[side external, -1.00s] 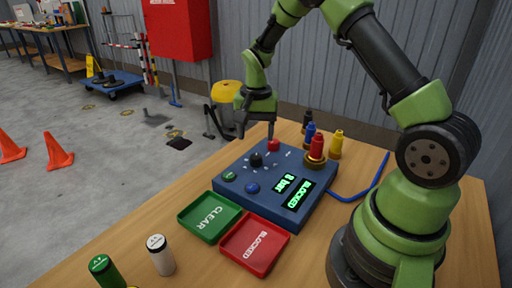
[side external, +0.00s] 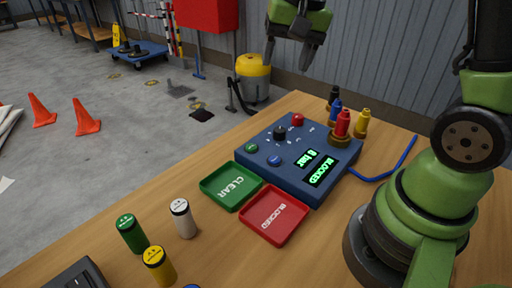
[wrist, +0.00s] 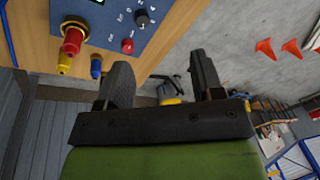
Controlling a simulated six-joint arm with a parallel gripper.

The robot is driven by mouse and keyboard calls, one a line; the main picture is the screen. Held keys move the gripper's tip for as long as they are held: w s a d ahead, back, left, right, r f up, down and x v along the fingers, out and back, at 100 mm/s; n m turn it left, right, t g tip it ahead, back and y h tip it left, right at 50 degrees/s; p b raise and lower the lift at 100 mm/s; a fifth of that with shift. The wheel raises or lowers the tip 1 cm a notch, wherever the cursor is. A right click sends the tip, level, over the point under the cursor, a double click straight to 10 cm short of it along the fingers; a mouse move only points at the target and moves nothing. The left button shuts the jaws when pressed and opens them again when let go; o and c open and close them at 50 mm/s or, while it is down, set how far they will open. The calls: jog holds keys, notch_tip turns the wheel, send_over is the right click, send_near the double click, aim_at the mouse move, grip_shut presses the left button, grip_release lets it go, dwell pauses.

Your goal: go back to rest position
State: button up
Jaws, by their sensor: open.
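My gripper (side external: 291,48) is at the top of the side external view, raised above and behind the blue control box, touching nothing. In the wrist view its two dark fingers (wrist: 160,82) stand apart with nothing between them. The blue control box (side external: 338,160) sits on the wooden table, with a black knob (side external: 280,133), a red button (side external: 297,119), a green button (side external: 251,147) and a blue button (side external: 274,160). Its displays read "8 bar" and "BLOCKED". A red nozzle on a brass base (side external: 341,125) is on the box's far right corner.
Black, blue and yellow nozzles (side external: 362,122) stand behind the box. A green CLEAR tray (side external: 211,188) and a red BLOCKED tray (side external: 251,228) lie in front. Green, white and yellow cylinders (side external: 158,266) stand at the near left. A blue hose (side external: 398,163) curves right.

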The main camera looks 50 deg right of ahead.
jog(key=s+a+r+n+t+y, duration=0.1)
jog(key=s+a+r+n+t, duration=0.1)
jog(key=s, duration=0.5)
jog(key=s+a+r+n+t, duration=0.2)
jog(key=s+a+r+n, duration=0.1)
jog(key=s, duration=0.5)
jog(key=a+r, duration=0.1)
jog(key=a, duration=0.1)
jog(key=shift+a+t+y, duration=0.3)
jog(key=shift+a+y, duration=0.05)
jog(key=shift+y, duration=0.05)
